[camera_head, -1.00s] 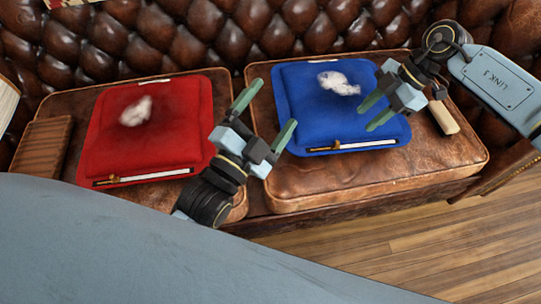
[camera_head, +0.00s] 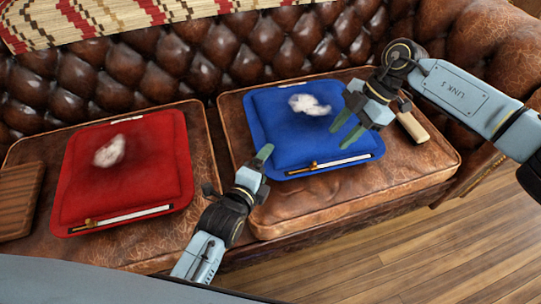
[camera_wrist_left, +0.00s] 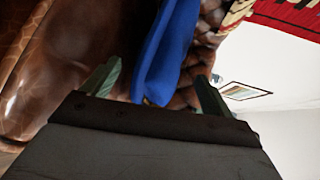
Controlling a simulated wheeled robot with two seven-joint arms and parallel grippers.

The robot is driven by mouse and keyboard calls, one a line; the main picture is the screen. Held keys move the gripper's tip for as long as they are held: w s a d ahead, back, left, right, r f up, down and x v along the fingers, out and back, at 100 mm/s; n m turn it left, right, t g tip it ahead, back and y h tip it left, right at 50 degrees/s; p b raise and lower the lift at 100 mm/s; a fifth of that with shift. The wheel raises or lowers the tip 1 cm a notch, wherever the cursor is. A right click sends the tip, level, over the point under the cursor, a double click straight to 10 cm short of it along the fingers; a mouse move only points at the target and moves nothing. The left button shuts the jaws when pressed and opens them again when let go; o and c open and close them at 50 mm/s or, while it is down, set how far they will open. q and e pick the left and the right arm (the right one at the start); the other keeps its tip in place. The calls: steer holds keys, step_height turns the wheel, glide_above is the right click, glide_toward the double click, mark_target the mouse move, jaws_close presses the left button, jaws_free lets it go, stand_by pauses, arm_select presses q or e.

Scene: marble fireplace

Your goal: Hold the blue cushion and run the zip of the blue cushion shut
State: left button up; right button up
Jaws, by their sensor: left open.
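The blue cushion (camera_head: 285,135) lies on the brown leather seat, white stuffing (camera_head: 309,104) on its top. Its zip (camera_head: 345,162) runs along the front edge, with a small gold-coloured slider (camera_head: 313,165) towards the left end. My left gripper (camera_head: 265,152) is at the cushion's left front corner, fingers overlapping in the head view. In the left wrist view, its fingers (camera_wrist_left: 157,85) are apart, with the blue cushion's edge (camera_wrist_left: 163,60) showing between and beyond them; I cannot tell if they touch it. My right gripper (camera_head: 338,138) is open and empty over the cushion's right part.
A red cushion (camera_head: 150,165) with a similar zip and stuffing lies on the left seat. A wooden box (camera_head: 20,200) is at far left. A pale block (camera_head: 412,127) lies right of the blue cushion. The tufted sofa back (camera_head: 190,65) rises behind. Wooden floor is in front.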

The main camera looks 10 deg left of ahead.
mark_target(274, 153)
arm_select(q)
steer(key=x, duration=0.6)
